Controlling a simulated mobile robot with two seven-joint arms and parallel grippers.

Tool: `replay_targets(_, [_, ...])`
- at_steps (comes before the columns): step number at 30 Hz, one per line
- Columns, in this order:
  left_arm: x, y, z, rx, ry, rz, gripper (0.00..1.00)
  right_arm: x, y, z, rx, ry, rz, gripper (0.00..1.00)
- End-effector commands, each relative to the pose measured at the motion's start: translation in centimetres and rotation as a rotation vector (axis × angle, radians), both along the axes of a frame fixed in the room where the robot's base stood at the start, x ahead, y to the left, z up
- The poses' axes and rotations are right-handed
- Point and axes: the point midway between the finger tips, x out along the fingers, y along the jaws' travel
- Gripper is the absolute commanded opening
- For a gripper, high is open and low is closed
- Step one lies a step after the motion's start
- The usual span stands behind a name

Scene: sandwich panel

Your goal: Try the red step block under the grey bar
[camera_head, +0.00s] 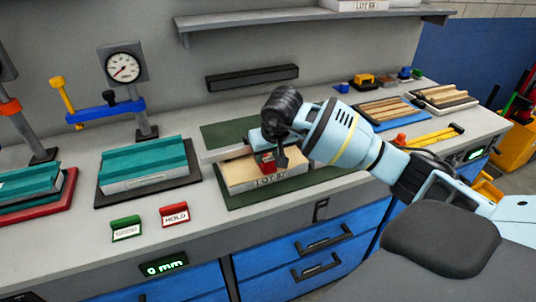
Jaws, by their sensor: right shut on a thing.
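My right gripper (276,154) reaches in from the right over a pale panel (243,174) labelled LOT, which lies on a green mat (228,198). It is shut on the small red step block (267,168), low over the panel. A grey bar (222,153) runs across the panel just left of and behind the block. The gripper partly covers the block and the bar's right part, so I cannot tell whether the block is under the bar or touches it. My left gripper is not in view.
Teal-topped panels (145,168) lie at the left, below a dial gauge (124,68) on a stand. A green sign (126,228) and a red HOLD sign (174,215) stand near the front edge. Wooden strips (385,109) lie at the right. A shelf (300,17) hangs above.

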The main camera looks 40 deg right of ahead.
Motion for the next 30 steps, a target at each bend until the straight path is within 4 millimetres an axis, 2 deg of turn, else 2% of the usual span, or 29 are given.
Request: replay_targets(30, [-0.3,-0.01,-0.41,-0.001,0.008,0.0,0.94,0.69,-0.13,-0.01,0.0,0.0,0.0,0.13])
